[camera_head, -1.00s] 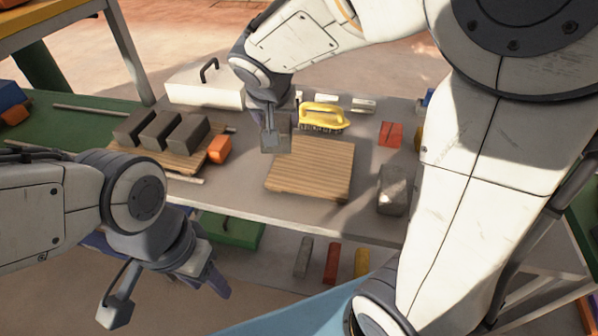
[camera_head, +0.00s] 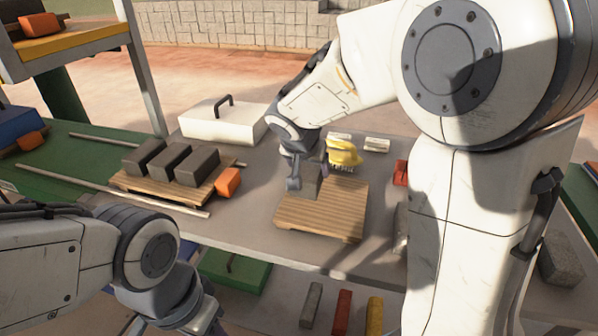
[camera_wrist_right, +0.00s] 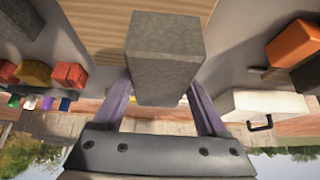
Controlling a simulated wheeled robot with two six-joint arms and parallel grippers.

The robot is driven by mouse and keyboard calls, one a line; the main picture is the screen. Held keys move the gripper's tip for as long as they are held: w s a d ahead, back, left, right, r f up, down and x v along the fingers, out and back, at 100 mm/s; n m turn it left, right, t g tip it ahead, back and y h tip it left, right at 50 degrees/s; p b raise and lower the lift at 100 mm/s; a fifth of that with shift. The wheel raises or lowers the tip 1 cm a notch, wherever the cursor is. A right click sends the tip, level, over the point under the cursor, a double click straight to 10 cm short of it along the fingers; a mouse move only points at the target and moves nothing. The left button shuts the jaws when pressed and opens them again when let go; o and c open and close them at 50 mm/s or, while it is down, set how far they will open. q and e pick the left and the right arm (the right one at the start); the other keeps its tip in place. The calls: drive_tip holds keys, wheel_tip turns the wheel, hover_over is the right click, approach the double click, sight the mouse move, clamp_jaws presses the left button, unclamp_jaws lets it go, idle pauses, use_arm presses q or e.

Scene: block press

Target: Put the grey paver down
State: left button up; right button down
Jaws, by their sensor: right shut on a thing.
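My right gripper (camera_head: 307,176) is shut on the grey paver (camera_head: 311,184), at the back left part of the slatted wooden board (camera_head: 320,215). In the right wrist view the paver (camera_wrist_right: 165,55) sits between the two purple fingers, with the board (camera_wrist_right: 90,18) behind it. I cannot tell whether the paver touches the board. My left gripper (camera_head: 175,326) is at the bottom edge of the head view, away from the paver; its fingers look spread and empty, with the tips cut off.
Three dark blocks (camera_head: 182,165) lie on another wooden board at left, beside an orange block (camera_head: 228,181). A yellow-handled brush (camera_head: 344,152) stands behind the slatted board. A white box (camera_head: 222,122) is at the back. A red block (camera_head: 400,172) lies to the right, partly hidden by my arm.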

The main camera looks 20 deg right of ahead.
drive_tip(key=shift+w+d+f, duration=0.1)
drive_tip(key=shift+w+f, duration=0.15)
drive_tip(key=shift+w, duration=0.35)
drive_tip(key=shift+f+b, duration=0.55)
drive_tip(key=shift+f, duration=1.45)
drive_tip(key=shift+f+b, duration=0.2)
drive_tip(key=shift+b, duration=0.1)
unclamp_jaws()
